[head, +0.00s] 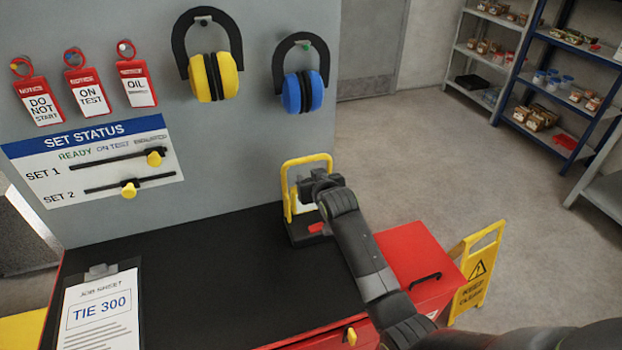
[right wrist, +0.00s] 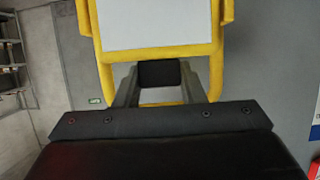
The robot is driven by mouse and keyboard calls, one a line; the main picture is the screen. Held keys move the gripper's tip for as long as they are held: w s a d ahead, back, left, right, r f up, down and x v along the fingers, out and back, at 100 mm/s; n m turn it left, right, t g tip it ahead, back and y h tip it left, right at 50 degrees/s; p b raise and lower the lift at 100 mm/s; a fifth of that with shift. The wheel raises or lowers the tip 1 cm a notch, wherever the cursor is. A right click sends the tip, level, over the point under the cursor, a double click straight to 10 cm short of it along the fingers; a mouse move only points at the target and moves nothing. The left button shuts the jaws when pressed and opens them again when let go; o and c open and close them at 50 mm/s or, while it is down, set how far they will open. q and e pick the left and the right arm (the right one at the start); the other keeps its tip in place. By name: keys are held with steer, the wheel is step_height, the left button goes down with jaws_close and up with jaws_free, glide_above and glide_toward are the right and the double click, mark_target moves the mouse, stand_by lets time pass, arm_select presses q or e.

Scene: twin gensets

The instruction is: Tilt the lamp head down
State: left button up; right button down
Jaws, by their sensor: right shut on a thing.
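The lamp stands on the black bench top by the grey panel. Its head is a yellow frame (head: 293,170) around a white panel, roughly upright above a dark base (head: 302,234) with a red part. My right gripper (head: 318,184) is at the head and partly covers it. In the right wrist view the yellow-framed lamp head (right wrist: 160,50) and its white panel fill the top. My right gripper's fingers (right wrist: 160,84) reach to the frame's lower bar and are shut on the head. The exact contact is partly hidden. My left gripper is not in view.
Yellow ear defenders (head: 214,77) and blue ear defenders (head: 302,92) hang on the panel above the bench. A red cabinet (head: 405,252) and a yellow floor sign (head: 480,270) stand to the right. A job sheet (head: 100,310) lies front left. The bench middle is clear.

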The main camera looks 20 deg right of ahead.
steer(key=shift+s+f+t+b, duration=0.25)
steer(key=shift+f+t+b, duration=0.15)
steer(key=shift+b, duration=0.4)
steer(key=shift+s+f+t+b, duration=0.25)
steer(key=shift+s+t+b, duration=0.65)
steer(key=shift+b, duration=1.85)
steer(key=shift+s+f+t+b, duration=0.3)
steer(key=shift+t+b, duration=1.15)
steer(key=shift+b, duration=1.3)
steer(key=shift+s+f+t+b, duration=0.15)
steer(key=shift+s+t+b, duration=0.75)
steer(key=shift+b, duration=1.85)
steer(key=shift+w+t, duration=0.25)
steer(key=c, duration=0.9)
jaws_free()
steer(key=shift+v, duration=3.75)
